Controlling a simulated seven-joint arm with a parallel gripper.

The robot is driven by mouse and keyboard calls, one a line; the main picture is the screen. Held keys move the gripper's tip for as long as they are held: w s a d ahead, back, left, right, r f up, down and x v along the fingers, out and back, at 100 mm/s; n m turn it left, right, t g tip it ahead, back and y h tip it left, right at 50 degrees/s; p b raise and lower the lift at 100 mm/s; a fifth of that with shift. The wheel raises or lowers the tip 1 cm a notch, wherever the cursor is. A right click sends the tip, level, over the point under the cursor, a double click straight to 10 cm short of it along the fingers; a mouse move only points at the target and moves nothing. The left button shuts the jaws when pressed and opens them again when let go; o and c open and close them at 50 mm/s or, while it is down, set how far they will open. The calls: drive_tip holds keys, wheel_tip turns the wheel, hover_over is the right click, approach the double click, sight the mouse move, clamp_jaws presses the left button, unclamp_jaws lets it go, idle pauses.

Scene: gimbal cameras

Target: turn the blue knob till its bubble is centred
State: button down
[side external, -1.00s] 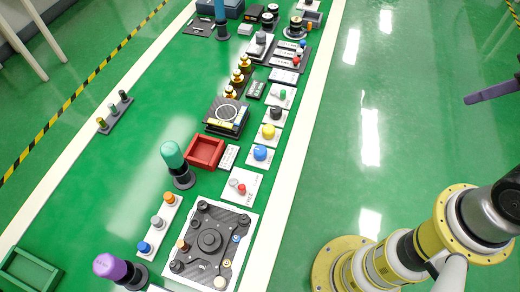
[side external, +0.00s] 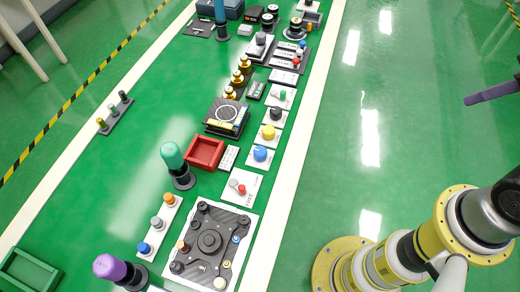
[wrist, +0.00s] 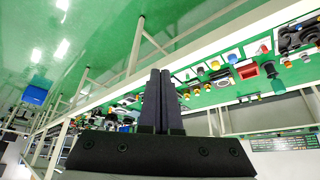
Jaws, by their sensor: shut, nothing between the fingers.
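The blue knob (side external: 261,153) sits on a small white plate on the right side of the green bench, in front of a yellow knob (side external: 268,131). A dark tilting platform (side external: 228,114) with a white ring and yellowish vials stands to its left and further back. The bubbles in the vials are too small to make out. In the wrist view my gripper (wrist: 160,73) has its two dark fingers together, with nothing between them. The fingers are well away from the knob, and the bench shows beyond them.
A red tray (side external: 189,151) lies left of the blue knob. A black knob (side external: 276,112) and a green one (side external: 283,95) continue the row behind. A green-topped post (side external: 173,155) and a carbon-look panel (side external: 210,240) stand nearer.

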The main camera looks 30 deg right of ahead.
idle(0.3)
drive_tip(key=c, duration=1.2)
unclamp_jaws()
drive_tip(key=shift+c, duration=0.2)
drive_tip(key=o, duration=0.7)
drive_tip(key=shift+m, duration=0.8)
drive_tip(key=w+r, duration=0.2)
drive_tip(key=r, duration=0.1)
drive_tip(key=w+r, duration=0.1)
drive_tip(key=shift+w+a+r, duration=0.25)
drive_tip(key=shift+w+r, duration=0.05)
drive_tip(key=shift+w, duration=0.1)
drive_tip(key=shift+o, duration=0.5)
drive_tip(key=w, duration=0.1)
drive_tip(key=w+a+r, duration=0.1)
drive_tip(key=w, duration=0.1)
drive_tip(key=w+r, duration=0.1)
drive_tip(key=shift+w+a, duration=0.2)
drive_tip(key=shift+a, duration=0.15)
drive_tip(key=w+a+y, duration=0.1)
drive_tip(key=w+a, duration=0.3)
drive_tip(key=w, duration=0.2)
drive_tip(key=n+g+h, duration=0.1)
drive_tip(key=n+g, duration=0.3)
drive_tip(key=g, duration=0.2)
hover_over(261, 151)
wheel_tip(261, 151, down, 20)
drive_tip(key=r, duration=0.1)
wheel_tip(261, 151, down, 14)
drive_tip(key=shift+r, duration=0.1)
